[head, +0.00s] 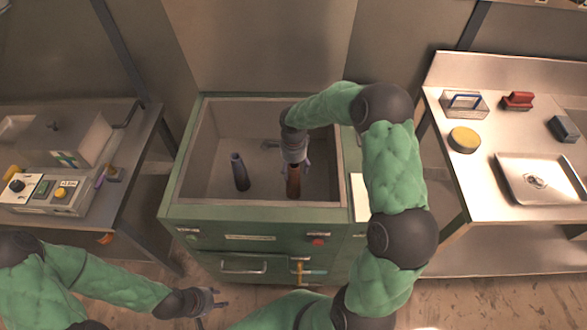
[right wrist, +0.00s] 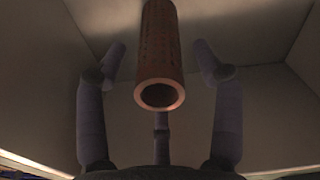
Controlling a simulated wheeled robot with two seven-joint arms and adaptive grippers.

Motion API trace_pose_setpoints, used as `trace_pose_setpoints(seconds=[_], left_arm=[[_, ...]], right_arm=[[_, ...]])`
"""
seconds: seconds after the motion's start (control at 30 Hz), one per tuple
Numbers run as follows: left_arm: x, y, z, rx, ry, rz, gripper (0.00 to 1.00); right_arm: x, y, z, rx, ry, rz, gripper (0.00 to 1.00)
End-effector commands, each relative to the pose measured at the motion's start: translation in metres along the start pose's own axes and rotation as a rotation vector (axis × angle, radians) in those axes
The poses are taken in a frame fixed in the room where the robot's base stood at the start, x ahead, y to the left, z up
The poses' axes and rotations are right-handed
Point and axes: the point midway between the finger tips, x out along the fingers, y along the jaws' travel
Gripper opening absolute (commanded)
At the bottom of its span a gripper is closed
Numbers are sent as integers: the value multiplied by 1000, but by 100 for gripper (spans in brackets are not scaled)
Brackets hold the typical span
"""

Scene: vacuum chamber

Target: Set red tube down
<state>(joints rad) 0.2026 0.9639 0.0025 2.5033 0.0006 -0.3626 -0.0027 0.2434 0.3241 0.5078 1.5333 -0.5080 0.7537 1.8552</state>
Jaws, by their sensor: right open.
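The red tube (head: 293,182) stands roughly upright inside the open chamber (head: 181,196), in the right half. In the right wrist view the tube (right wrist: 160,60) shows its hollow end, between the spread fingers and apart from them. My right gripper (head: 297,163) reaches down into the chamber over the tube's upper end, with its fingers open around it. Contact between the tube's far end and the chamber floor is hidden. My left gripper (head: 212,303) hangs in front of the chamber at the lower left, with its fingers apart and empty.
A dark tube (head: 240,172) stands tilted in the chamber's left half. The right table holds a metal tray (head: 510,199), a yellow round item (head: 464,139) and a red-handled item (head: 517,101). A control box (head: 42,194) sits on the left table.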

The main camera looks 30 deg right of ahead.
Motion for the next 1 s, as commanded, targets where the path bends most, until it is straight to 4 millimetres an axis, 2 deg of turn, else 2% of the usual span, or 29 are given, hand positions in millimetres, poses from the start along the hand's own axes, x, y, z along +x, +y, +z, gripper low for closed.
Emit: trace_pose_setpoints(seconds=[0.03,0.3,0.5,0.7,1.0], left_arm=[[-5,2,0,0,0,0,40],[-21,8,1,0,0,0,40],[-28,10,1,0,0,0,40],[-31,11,1,0,0,0,40],[-30,11,1,0,0,0,40]], right_arm=[[-12,-1,0,-1,1,-3,68],[-68,-1,0,0,0,-3,68],[-97,0,0,0,0,-2,68],[-108,0,0,0,0,0,68],[-109,0,0,0,0,0,68]])
